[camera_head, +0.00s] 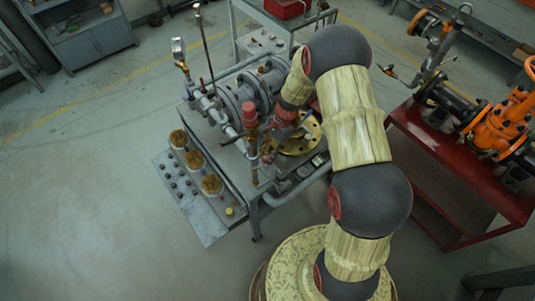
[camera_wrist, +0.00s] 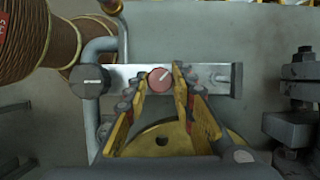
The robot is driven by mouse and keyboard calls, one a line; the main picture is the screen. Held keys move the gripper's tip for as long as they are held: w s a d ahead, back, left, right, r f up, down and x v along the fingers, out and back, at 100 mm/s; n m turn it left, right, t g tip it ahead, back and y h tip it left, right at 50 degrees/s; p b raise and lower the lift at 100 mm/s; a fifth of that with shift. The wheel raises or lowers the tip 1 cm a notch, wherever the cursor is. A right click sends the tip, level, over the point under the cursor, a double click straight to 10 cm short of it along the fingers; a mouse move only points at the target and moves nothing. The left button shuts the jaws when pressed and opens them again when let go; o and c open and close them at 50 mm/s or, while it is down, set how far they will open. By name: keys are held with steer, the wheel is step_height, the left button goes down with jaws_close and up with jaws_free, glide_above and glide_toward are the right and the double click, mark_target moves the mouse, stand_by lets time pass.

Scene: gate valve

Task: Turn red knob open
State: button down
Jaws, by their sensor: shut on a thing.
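The red knob (camera_wrist: 160,80) is small and round with a pale slanted mark on its face. It sits on a light metal bar (camera_wrist: 127,76) in the wrist view. My gripper (camera_wrist: 161,84) has its two yellow and grey fingers on either side of the knob and is shut on it. In the head view my gripper (camera_head: 284,132) is low over the pipe bench, partly hidden by my arm. I cannot make out the knob in that view.
A black knob (camera_wrist: 90,82) with a pale mark sits left on the same bar, beside a bent grey pipe (camera_wrist: 92,118). A brass disc (camera_wrist: 160,140) lies below the fingers. A pressure gauge (camera_head: 178,46) rises from the bench. A red table (camera_head: 455,208) stands right.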

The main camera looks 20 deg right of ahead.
steer(key=n+g+h, duration=0.1)
steer(key=n, duration=0.3)
steer(key=shift+w+n, duration=0.15)
steer(key=shift+n, duration=0.15)
steer(key=shift+a+n+g+h+p, duration=0.1)
steer(key=shift+n+g+h+p, duration=0.45)
steer(key=shift+n, duration=1.35)
steer(key=c, duration=1.5)
jaws_free()
steer(key=shift+g, duration=0.25)
steer(key=shift+r, duration=0.1)
steer(key=v, duration=1.1)
steer(key=shift+w+r, duration=0.15)
steer(key=shift+r, duration=0.25)
